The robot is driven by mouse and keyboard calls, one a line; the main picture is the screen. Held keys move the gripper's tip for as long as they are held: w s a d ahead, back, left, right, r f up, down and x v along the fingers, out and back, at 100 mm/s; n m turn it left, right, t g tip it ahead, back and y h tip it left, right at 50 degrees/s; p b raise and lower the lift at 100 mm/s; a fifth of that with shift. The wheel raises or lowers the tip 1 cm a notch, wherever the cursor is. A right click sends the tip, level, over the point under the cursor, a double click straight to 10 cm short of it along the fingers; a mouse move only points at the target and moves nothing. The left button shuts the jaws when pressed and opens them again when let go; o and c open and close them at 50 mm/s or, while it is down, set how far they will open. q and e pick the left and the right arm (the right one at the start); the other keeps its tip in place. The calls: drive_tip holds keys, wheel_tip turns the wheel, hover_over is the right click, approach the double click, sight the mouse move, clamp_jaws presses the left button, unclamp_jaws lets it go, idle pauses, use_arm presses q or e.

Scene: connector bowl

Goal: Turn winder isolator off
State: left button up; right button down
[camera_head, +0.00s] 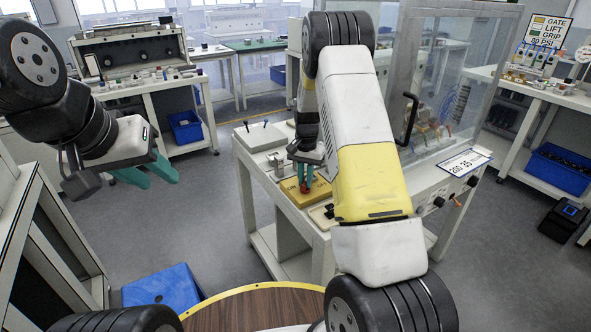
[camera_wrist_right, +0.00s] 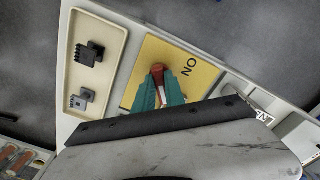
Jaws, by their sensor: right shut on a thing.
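The winder isolator is a yellow plate (camera_head: 319,191) with a red handle (camera_head: 304,188) on the bench. In the right wrist view the plate (camera_wrist_right: 205,73) bears the letters ON, to the right of the red handle (camera_wrist_right: 157,70). My right gripper (camera_head: 303,176) is shut on the handle; its teal fingers (camera_wrist_right: 160,92) lie on either side of it. The handle's lower part is hidden between the fingers, and no OFF mark shows. My left gripper (camera_head: 149,173) hangs empty in the air at the left, its teal fingers apart.
A beige tray (camera_wrist_right: 72,103) with two dark connectors lies beside the plate. A round wooden table (camera_head: 255,310) and a blue stool (camera_head: 162,288) are in front. Open floor lies left of the bench.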

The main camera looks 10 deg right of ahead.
sight(305, 182)
drive_tip(key=m, duration=0.3)
drive_tip(key=shift+w+m, duration=0.1)
drive_tip(key=shift+m, duration=2.1)
drive_tip(key=c, duration=1.4)
unclamp_jaws()
wheel_tip(305, 182, up, 8)
drive_tip(key=shift+f, duration=0.1)
